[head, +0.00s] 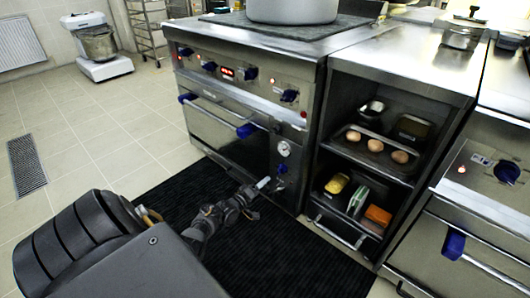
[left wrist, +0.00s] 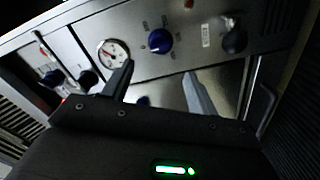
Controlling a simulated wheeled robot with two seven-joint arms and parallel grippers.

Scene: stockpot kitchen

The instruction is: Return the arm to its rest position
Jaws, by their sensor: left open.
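My left arm reaches in from the lower left of the head view. Its gripper (head: 257,198) hangs over the black mat, in front of the lower right part of the stove (head: 235,85). In the left wrist view the two fingers of the gripper (left wrist: 158,70) stand apart with nothing between them. Past them is the steel panel with a round gauge (left wrist: 113,53) and a blue knob (left wrist: 160,41). I cannot tell the exact gap between fingertips and panel. My right gripper is not in view.
A large pot (head: 292,10) stands on the stove. An open shelf unit (head: 322,150) to its right holds a tray of round brown items and colored packages. Blue handles stick out from the oven fronts. A black mat (head: 300,255) covers the floor; tiles at left are clear, with a mixer (head: 100,50) farther back.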

